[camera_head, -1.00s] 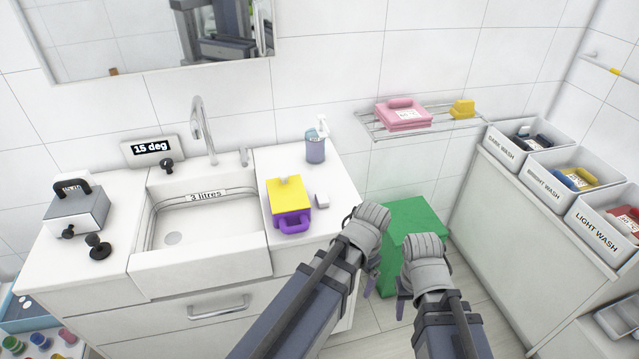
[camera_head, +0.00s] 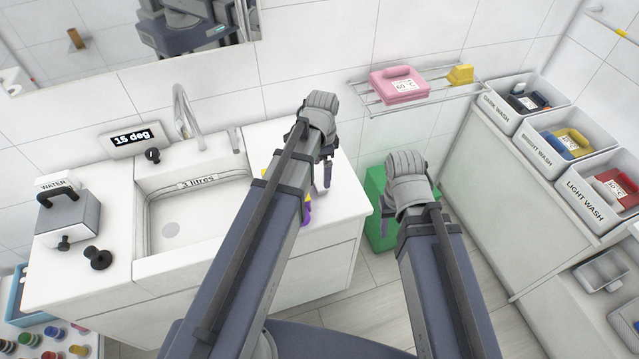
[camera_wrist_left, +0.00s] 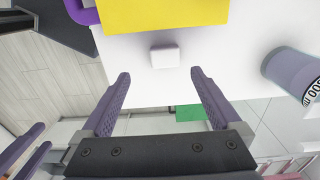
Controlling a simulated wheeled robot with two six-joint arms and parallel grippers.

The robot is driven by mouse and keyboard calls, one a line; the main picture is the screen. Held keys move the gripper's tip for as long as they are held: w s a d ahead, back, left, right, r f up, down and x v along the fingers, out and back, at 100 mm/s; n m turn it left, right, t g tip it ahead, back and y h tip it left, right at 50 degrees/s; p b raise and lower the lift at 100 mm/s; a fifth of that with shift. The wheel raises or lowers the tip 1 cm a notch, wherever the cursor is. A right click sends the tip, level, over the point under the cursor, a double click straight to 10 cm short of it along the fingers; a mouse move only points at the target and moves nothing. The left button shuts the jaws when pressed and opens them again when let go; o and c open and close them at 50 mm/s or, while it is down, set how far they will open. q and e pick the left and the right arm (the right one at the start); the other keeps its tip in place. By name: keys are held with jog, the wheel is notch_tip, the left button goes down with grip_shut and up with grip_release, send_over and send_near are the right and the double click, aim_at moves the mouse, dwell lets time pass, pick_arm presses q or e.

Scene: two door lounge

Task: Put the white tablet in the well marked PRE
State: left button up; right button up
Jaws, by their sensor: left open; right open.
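The white tablet (camera_wrist_left: 165,56) is a small rounded block lying on the white counter, beside a yellow and purple box (camera_wrist_left: 165,14). In the head view my left arm hides it. My left gripper (camera_head: 323,182) is over the counter; in the left wrist view its fingers (camera_wrist_left: 160,74) are spread and empty, with the tablet just past the gap between their tips. My right gripper (camera_head: 385,220) is in front of the green box, its fingers largely hidden in the head view; spread fingers show at the left wrist view's lower left. I see no PRE mark.
A sink (camera_head: 200,215) stands left of my left arm. A lilac cup (camera_wrist_left: 293,72) is near the tablet. A green box (camera_head: 376,235) is on the floor. A grey tray with hollows (camera_head: 605,270) and labelled laundry bins (camera_head: 590,190) are at the right.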

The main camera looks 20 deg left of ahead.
aim_at(320, 184)
pick_arm(q)
jog(key=shift+w+f+b, duration=0.1)
jog(key=shift+f+b, duration=0.7)
jog(key=shift+f, duration=0.3)
jog(key=shift+f, duration=0.1)
jog(key=f+b, duration=0.5)
jog(key=shift+w+a, duration=0.25)
jog(key=shift+a, duration=0.05)
grip_shut()
notch_tip(320, 184, up, 10)
jog(key=p, duration=1)
